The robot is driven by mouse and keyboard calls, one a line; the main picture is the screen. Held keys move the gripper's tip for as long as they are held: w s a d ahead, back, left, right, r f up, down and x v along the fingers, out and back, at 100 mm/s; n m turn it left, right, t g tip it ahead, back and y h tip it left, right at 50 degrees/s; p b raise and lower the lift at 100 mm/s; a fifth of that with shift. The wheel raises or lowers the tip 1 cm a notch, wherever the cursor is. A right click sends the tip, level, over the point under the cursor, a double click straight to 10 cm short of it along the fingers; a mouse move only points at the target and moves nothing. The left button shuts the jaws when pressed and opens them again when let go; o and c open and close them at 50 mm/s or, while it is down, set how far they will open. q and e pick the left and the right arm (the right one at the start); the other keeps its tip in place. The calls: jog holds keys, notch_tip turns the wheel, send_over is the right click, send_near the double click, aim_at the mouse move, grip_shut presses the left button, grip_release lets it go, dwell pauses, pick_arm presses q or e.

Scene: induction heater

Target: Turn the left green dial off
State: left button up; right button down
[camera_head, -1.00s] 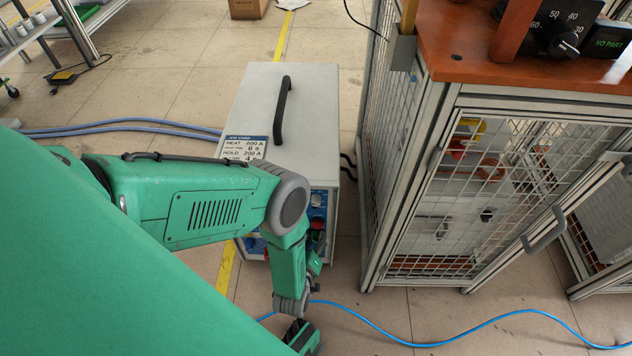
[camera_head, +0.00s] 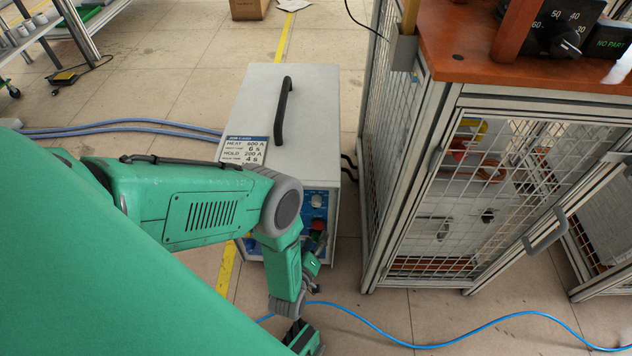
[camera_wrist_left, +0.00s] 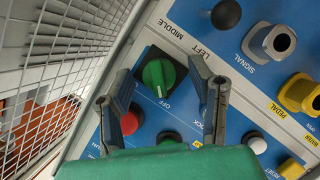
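The green dial (camera_wrist_left: 158,76) sits on a black square plate on the blue front panel (camera_wrist_left: 185,22), in the left wrist view. A pale mark runs along its grip, pointing at the lettering "OFF" just below it in the picture. The word "LEFT" is printed above right. My left gripper (camera_wrist_left: 158,66) is open, with one finger on each side of the dial. I cannot tell whether either finger touches it. In the head view the heater (camera_head: 262,95) is a pale box, and my left arm hides much of its front. My right gripper is not in view.
A red button (camera_wrist_left: 130,121), a partly hidden green button, a white button (camera_wrist_left: 257,145), a black knob (camera_wrist_left: 226,14) and metal connectors (camera_wrist_left: 270,42) surround the dial. A mesh cage (camera_head: 490,200) stands close to the right. A blue hose (camera_head: 430,344) crosses the floor.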

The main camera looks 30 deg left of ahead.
pick_arm(q)
jog(key=v, duration=0.7)
jog(key=shift+s, duration=0.25)
dwell(0.5)
